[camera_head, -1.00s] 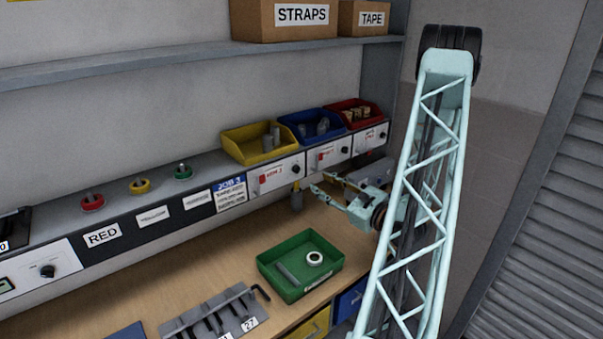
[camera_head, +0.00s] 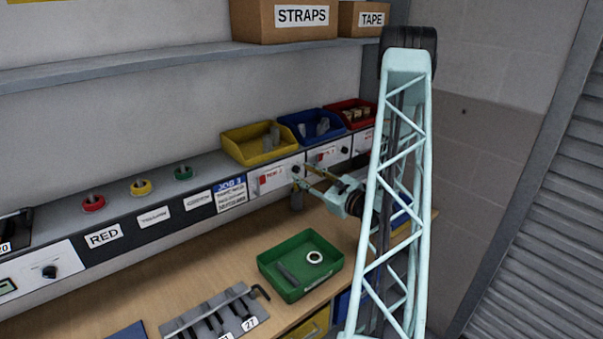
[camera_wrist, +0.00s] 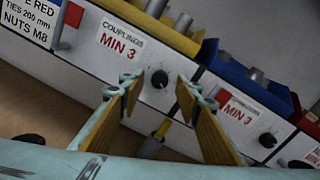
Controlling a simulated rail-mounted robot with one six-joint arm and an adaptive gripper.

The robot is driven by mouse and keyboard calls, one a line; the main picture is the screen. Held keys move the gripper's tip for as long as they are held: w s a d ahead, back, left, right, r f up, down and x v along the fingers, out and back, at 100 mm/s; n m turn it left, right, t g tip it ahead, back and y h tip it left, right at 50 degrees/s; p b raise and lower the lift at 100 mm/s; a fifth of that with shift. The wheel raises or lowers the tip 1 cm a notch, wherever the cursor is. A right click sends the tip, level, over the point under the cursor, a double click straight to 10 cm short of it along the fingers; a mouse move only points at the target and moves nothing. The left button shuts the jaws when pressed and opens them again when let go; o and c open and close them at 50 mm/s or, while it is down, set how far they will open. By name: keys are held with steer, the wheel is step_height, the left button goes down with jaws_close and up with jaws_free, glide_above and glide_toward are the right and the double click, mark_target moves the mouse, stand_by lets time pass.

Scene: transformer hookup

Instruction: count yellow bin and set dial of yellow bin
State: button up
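The yellow bin (camera_head: 262,156) stands on the ledge at the back of the bench and holds a few grey cylindrical pieces; some may be hidden by its walls. Its front edge shows at the top of the wrist view (camera_wrist: 172,33). The panel below it is labelled "COUPLINGS MIN 3" (camera_wrist: 121,41), and its black dial (camera_wrist: 159,79) is right of the label. My gripper (camera_head: 307,178) is open in front of this panel. In the wrist view, its fingers (camera_wrist: 159,92) are spread on either side of the dial, with nothing between them; contact cannot be told.
A blue bin (camera_head: 312,135) and a red bin (camera_head: 367,108) stand to the right, with similar panels. A red flag (camera_wrist: 70,15) sits left of the yellow bin's label. A green tray (camera_head: 325,280) is on the bench below. A shelf (camera_head: 180,65) runs above.

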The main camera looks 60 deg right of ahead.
steer(key=shift+x, duration=0.8)
steer(key=shift+c, duration=0.6)
steer(key=c, duration=0.8)
